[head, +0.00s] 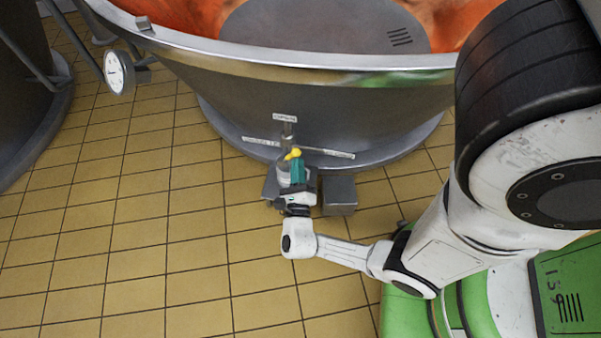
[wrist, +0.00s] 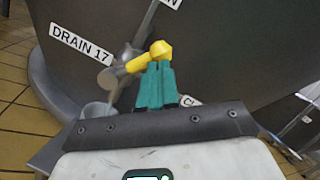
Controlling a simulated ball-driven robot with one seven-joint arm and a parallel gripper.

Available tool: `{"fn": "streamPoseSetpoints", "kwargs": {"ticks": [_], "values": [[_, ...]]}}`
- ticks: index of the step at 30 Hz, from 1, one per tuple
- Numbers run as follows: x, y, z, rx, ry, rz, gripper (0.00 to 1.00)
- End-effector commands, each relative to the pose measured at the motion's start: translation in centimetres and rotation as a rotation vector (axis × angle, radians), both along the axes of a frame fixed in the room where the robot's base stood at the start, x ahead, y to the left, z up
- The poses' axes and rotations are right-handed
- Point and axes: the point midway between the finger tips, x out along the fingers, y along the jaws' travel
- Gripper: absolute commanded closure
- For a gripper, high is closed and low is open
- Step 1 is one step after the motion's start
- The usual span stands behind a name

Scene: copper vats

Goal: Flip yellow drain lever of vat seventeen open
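The yellow drain lever (wrist: 148,57) sticks out from a grey metal valve (wrist: 108,78) on the vat wall (wrist: 215,50), beside a label reading DRAIN 17 (wrist: 80,43). It points up and right in the wrist view, ending in a rounded yellow knob. In the head view the lever (head: 294,154) is small, low on the front of the vat (head: 300,110). My gripper (wrist: 157,68) has its teal fingers side by side with no clear gap. Their tips are right at the lever, just below the knob; whether they touch it is unclear. The gripper also shows in the head view (head: 297,162).
A grey box (head: 339,195) stands on the tiled floor right of my gripper. A round gauge (head: 119,72) is at the vat's left. Another dark vat (head: 25,100) stands at far left. Tiled floor (head: 130,220) at left is clear. Orange contents (head: 180,15) fill the vat.

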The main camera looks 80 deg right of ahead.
Motion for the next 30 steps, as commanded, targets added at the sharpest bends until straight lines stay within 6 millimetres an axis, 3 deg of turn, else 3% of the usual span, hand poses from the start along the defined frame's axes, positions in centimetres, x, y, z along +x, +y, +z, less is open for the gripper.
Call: {"fn": "streamPoseSetpoints", "kwargs": {"ticks": [3, 16, 30], "values": [[0.6, -0.2, 1.4, 0.0, 0.104, -0.005, 1.0], [2.3, -0.2, 2.3, -0.001, 0.437, -0.007, 1.0], [3.1, -0.3, 2.6, -0.002, 0.436, -0.01, 1.0]]}}
